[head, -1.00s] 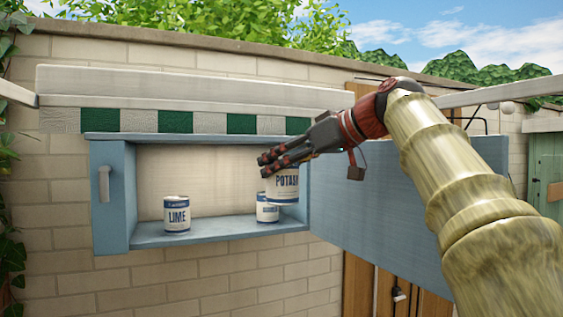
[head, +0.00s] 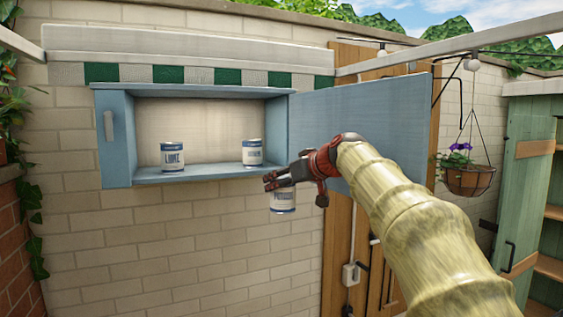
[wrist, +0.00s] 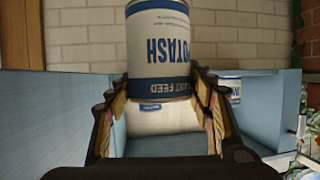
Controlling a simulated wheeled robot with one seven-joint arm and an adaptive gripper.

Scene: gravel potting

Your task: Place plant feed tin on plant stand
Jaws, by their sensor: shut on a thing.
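The plant feed tin (head: 283,202) is white with blue bands and hangs below my gripper (head: 271,181), in front of the brick wall and below the cabinet's right end. In the wrist view the tin (wrist: 158,50) appears upside down, and its label reads POTASH and PLANT FEED. My gripper (wrist: 160,88) is shut on it, with one finger at each side. The plant stand is not in view.
A blue wall cabinet (head: 205,88) stands open, with its door (head: 355,115) swung to the right. A LIME tin (head: 172,157) and another tin (head: 252,153) stand inside. A hanging flower basket (head: 468,181) and a green cupboard (head: 522,185) are at the right.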

